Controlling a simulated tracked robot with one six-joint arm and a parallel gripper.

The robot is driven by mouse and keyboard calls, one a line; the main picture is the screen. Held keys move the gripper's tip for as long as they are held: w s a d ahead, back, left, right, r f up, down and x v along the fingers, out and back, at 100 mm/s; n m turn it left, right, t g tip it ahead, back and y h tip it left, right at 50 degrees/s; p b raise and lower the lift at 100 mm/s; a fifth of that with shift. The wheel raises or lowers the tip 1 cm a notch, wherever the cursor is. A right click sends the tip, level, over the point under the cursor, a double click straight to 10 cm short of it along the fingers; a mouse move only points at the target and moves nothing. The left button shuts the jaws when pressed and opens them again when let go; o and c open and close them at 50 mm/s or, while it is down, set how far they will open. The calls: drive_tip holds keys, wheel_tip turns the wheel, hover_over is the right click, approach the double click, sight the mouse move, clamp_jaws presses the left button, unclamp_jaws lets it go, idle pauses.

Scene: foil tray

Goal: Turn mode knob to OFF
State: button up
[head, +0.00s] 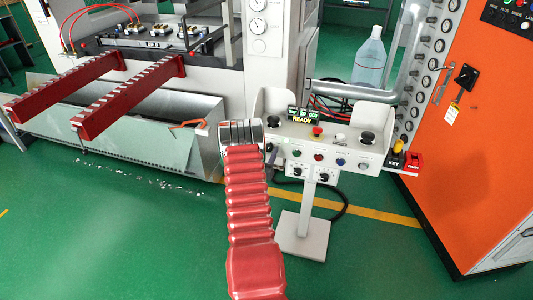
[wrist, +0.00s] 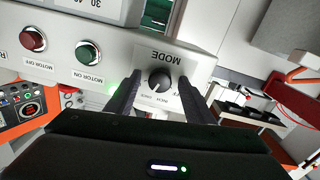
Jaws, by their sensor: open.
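The mode knob (wrist: 160,80) is a round black knob on the white control panel (wrist: 110,66), with the word MODE printed upside down above it in the wrist view. My gripper (wrist: 160,76) is open, with one dark finger on each side of the knob. Small gaps seem to show between the fingers and the knob; I cannot tell whether either touches. Small labels sit below the knob, partly hidden by a finger, and its pointer direction is unclear. In the head view, my red arm hides the knob; the control panel (head: 345,141) stands on a white pedestal.
A green MOTOR ON button (wrist: 88,52) and a red MOTOR OFF button (wrist: 33,40) sit left of the knob in the wrist view. A lit READY display (head: 303,115) and a large bottle (head: 370,60) show in the head view. An orange cabinet (head: 465,140) stands right.

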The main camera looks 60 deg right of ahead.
drive_tip(key=shift+c, duration=0.3)
drive_tip(key=c, duration=0.9)
drive_tip(key=shift+a, duration=0.1)
drive_tip(key=shift+c, duration=0.4)
